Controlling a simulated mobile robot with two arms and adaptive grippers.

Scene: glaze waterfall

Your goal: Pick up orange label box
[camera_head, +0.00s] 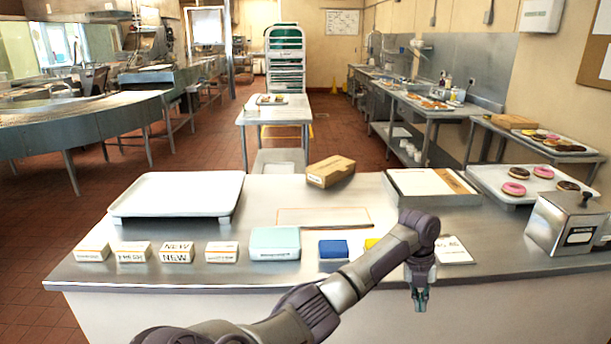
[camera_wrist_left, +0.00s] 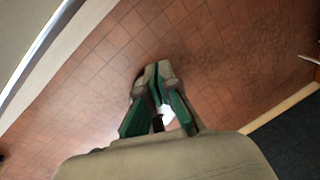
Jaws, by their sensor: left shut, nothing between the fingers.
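Several small white boxes with brown-orange trim stand in a row at the front left of the steel counter (camera_head: 330,215). They are a far-left box (camera_head: 91,252), a second (camera_head: 133,252), one reading "NEW" (camera_head: 177,253) and a fourth (camera_head: 222,253). I cannot tell which is the orange label box. My left gripper (camera_head: 421,302) points down in front of the counter's front edge, well to the right of these boxes. It is shut and empty; its fingertips (camera_wrist_left: 160,70) also show in the left wrist view, over the tiled floor. My right gripper is not in view.
A pale blue box (camera_head: 275,243) and a blue box (camera_head: 333,248) stand right of the row. A yellow item is partly hidden by my arm. Behind are a white tray (camera_head: 180,190) and a cardboard box (camera_head: 330,171). A metal dispenser (camera_head: 570,225) stands right, near a doughnut tray (camera_head: 490,185).

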